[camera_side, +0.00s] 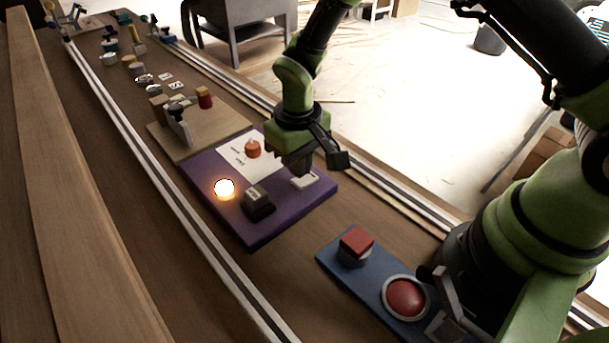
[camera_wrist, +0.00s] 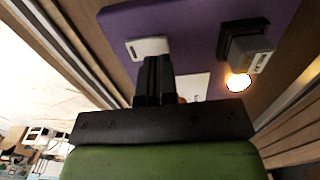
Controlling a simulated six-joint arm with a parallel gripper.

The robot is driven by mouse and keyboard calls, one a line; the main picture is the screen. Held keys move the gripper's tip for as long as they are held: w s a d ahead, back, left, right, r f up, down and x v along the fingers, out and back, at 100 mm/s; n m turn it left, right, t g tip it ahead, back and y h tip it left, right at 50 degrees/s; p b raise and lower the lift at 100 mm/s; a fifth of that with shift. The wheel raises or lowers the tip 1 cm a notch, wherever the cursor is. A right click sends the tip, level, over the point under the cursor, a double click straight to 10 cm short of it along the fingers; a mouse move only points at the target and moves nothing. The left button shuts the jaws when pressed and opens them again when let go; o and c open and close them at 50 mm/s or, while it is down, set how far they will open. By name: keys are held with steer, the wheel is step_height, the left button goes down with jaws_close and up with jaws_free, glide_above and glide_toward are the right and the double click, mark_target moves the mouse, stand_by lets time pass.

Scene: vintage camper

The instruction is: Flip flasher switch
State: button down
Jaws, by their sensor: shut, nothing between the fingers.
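A purple board (camera_side: 262,238) lies on the bench and carries a black block with a grey rocker top (camera_side: 257,203), a glowing bulb (camera_side: 224,188), an orange domed part (camera_side: 253,148) and a flat white switch plate (camera_side: 306,180). I cannot tell which control is the flasher switch. My gripper (camera_side: 300,172) points down over the board, close to the white plate, its fingers together. In the wrist view, the shut fingers (camera_wrist: 154,63) end just beside the white plate (camera_wrist: 148,46); contact cannot be told. The black block (camera_wrist: 243,45) and lit bulb (camera_wrist: 238,83) are to the right.
A white card (camera_side: 240,163) lies on the board. A blue board (camera_side: 335,275) with a red square button and a round red button is nearer my base. A wooden board (camera_side: 165,147) with an upright lever stands beyond. Metal rails (camera_side: 205,245) run along both sides.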

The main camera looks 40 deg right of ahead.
steer(key=shift+f, duration=1.15)
stand_by(0.4)
steer(key=shift+r, duration=3.55)
steer(key=shift+r, duration=0.1)
step_height(320, 180, up, 9)
steer(key=m+t, duration=0.1)
steer(key=t, duration=0.1)
glide_above(299, 181)
steer(key=s+d, duration=0.2)
steer(key=s+d+r+m+t+y, duration=0.1)
steer(key=s+d+r+t, duration=0.1)
steer(key=s+r, duration=0.4)
steer(key=s+d+r+m+t+y, duration=0.1)
steer(key=s+r, duration=0.4)
steer(key=s, duration=0.5)
steer(key=shift+s+d+r+m+t, duration=0.45)
steer(key=shift+d+t, duration=0.4)
steer(key=shift+t, duration=0.25)
